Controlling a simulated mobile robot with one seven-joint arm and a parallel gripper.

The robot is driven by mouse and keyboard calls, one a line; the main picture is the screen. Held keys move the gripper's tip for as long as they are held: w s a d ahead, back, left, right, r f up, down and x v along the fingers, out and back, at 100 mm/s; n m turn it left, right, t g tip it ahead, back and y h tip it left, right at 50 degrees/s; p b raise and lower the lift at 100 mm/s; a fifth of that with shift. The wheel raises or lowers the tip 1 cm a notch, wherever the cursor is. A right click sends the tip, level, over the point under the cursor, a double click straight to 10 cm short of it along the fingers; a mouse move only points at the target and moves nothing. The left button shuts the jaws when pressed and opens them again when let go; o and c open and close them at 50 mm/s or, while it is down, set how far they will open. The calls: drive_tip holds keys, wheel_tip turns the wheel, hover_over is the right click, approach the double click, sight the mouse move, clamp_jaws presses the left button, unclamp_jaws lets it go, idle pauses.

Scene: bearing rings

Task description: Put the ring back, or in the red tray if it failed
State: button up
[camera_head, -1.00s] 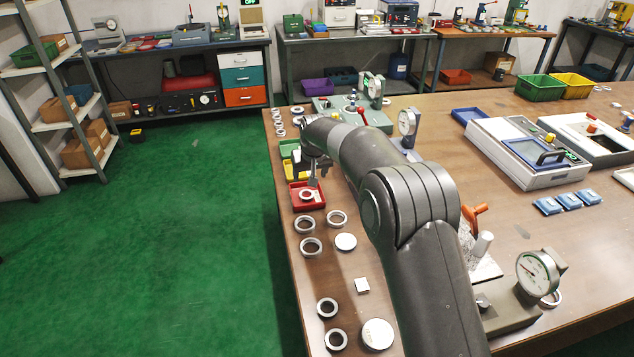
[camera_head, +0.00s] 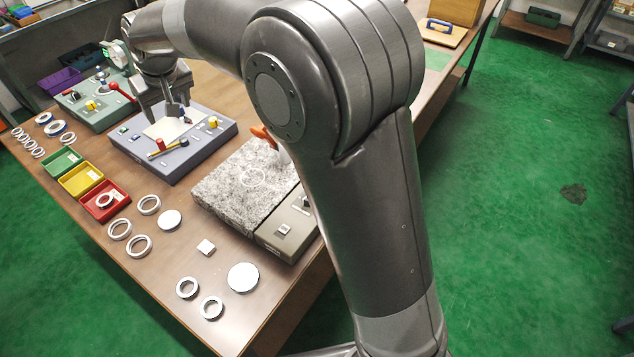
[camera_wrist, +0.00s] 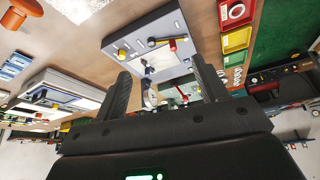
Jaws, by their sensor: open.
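A metal ring (camera_head: 105,199) lies in the red tray (camera_head: 119,206) in the head view. The ring (camera_wrist: 237,11) also shows in the red tray (camera_wrist: 229,21) at the top right of the wrist view. My gripper (camera_head: 167,112) is above the blue-grey gauge stand (camera_head: 185,158), away from the red tray. In the wrist view my gripper (camera_wrist: 163,78) has its two fingers wide apart, with nothing held between them. Part of the stand is hidden behind my gripper in the head view.
A yellow tray (camera_head: 70,184) and a green tray (camera_head: 53,168) adjoin the red one. Several rings (camera_head: 28,142) line the table's left edge.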

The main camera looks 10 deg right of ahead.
drive_tip(key=s+d+r+m, duration=0.1)
drive_tip(key=s+d+r, duration=0.1)
drive_tip(key=s+d, duration=0.35)
drive_tip(key=s+d+r+m+h, duration=0.1)
drive_tip(key=s+d+r, duration=0.1)
drive_tip(key=d, duration=0.7)
drive_tip(key=s+d+r+m, duration=0.1)
drive_tip(key=s+d+r, duration=0.1)
drive_tip(key=s+d, duration=0.35)
drive_tip(key=s+d+f+m, duration=0.1)
drive_tip(key=s+d+f, duration=0.1)
drive_tip(key=s+d, duration=0.5)
drive_tip(key=s+d+f+m+t+h, duration=0.1)
drive_tip(key=s+d+f+m, duration=0.1)
drive_tip(key=s+d, duration=0.5)
drive_tip(key=s+f, duration=0.1)
drive_tip(key=s, duration=0.2)
drive_tip(key=shift+s+f, duration=0.3)
drive_tip(key=shift+s, duration=0.05)
drive_tip(key=shift+d, duration=0.1)
